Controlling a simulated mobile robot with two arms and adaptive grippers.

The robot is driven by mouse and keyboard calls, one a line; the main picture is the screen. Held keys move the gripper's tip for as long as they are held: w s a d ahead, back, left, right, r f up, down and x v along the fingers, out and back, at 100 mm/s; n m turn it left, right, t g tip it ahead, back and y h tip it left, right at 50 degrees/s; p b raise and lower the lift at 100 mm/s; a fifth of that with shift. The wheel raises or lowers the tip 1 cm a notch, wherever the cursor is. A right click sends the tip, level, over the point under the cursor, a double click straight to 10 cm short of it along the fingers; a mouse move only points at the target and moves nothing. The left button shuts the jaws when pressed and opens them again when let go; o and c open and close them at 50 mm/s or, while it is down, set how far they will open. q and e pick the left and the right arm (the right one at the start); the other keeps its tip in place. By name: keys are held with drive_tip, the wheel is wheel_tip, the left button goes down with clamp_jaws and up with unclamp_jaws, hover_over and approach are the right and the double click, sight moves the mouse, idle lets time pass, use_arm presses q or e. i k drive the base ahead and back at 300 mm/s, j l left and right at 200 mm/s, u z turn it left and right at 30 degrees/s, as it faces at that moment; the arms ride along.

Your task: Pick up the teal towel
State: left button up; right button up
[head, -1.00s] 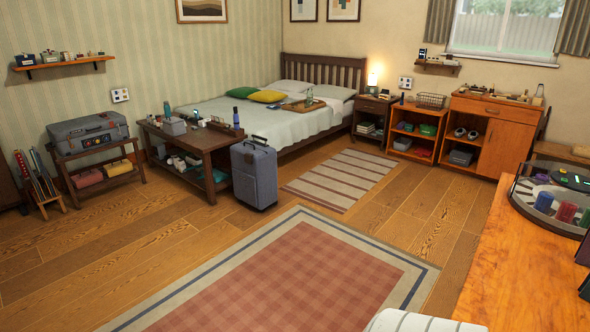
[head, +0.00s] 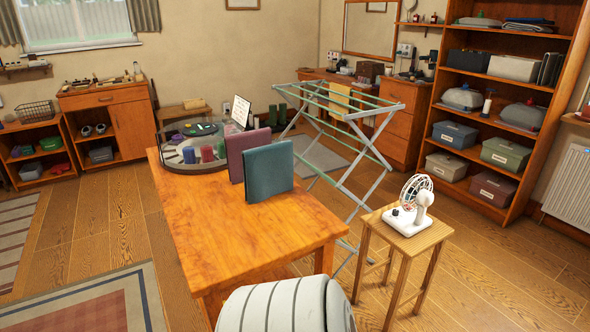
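In the head view the teal towel (head: 269,173) appears as a flat, folded, upright square on the wooden table (head: 215,240). It stands near the table's right edge, just in front of a similar purple folded piece (head: 246,153). A small gap or light contact between the two cannot be told apart. Neither of my grippers is in view, and nothing is seen touching the towel.
A round grey tray (head: 167,165) with rolled coloured items sits at the table's far end. A drying rack (head: 345,120) stands right behind the table. A white fan (head: 410,205) is on a stool (head: 403,242) at right. Open floor lies left of the table.

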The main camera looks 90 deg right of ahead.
sight(268, 171)
drive_tip(key=z, duration=1.85)
